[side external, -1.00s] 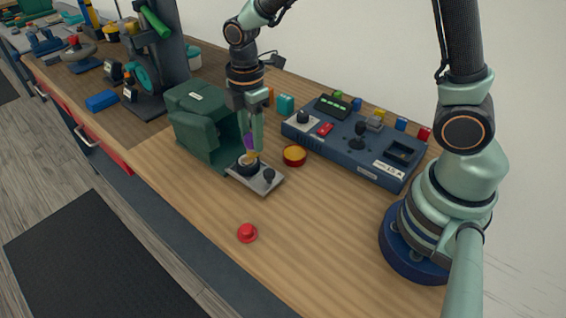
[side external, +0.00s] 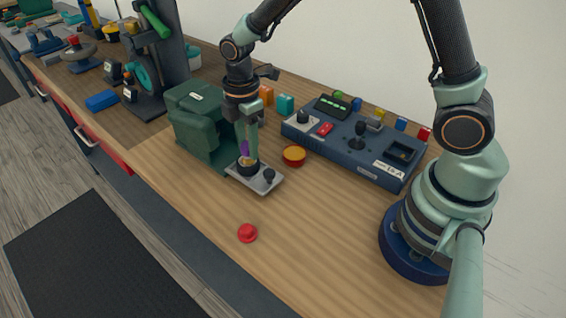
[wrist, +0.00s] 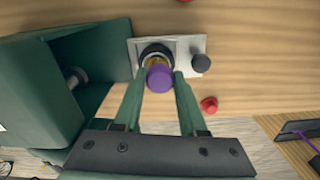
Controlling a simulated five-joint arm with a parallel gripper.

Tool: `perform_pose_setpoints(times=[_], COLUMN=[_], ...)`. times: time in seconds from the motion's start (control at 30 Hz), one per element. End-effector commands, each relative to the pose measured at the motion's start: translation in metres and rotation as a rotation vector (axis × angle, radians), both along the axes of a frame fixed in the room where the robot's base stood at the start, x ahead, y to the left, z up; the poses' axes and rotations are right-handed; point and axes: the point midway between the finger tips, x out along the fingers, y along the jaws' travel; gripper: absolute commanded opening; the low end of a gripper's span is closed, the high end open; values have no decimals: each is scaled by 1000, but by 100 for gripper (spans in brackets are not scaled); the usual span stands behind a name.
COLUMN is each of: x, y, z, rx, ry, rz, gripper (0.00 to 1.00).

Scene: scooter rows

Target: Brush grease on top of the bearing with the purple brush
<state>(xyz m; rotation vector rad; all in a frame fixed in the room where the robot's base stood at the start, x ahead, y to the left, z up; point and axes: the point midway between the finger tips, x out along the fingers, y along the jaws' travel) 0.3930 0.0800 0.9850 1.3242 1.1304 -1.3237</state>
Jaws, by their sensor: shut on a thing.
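My gripper (side external: 247,143) points down and is shut on the purple brush (side external: 244,149). In the wrist view the brush's purple handle end (wrist: 160,77) sits between my green fingertips (wrist: 161,78). The brush's tan lower part is over the dark, ring-shaped bearing (side external: 246,168), which stands on a small grey plate (side external: 270,184). In the wrist view the bearing (wrist: 152,47) shows around and behind the brush. Whether the bristles touch its top is hidden. A small red tub with yellow-orange contents (side external: 293,155) stands to the right of the plate.
A green open housing (side external: 200,122) stands close to the left of the plate. A dark knob (side external: 268,175) rises from the plate's other end. A blue control panel (side external: 355,143) lies behind. A red cap (side external: 247,233) lies in front on otherwise clear wood.

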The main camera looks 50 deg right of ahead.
Motion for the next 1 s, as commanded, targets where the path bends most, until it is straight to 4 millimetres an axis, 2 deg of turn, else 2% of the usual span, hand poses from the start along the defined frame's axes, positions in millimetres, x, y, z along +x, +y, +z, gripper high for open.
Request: perform_pose_setpoints(times=[0.17,0.27,1.0], x=[-16,-13,-14], y=[0,0,0], z=[1,19,80], rx=[0,2,1], ry=[-1,-7,-2], rz=[1,0,0], gripper=[0,0,0])
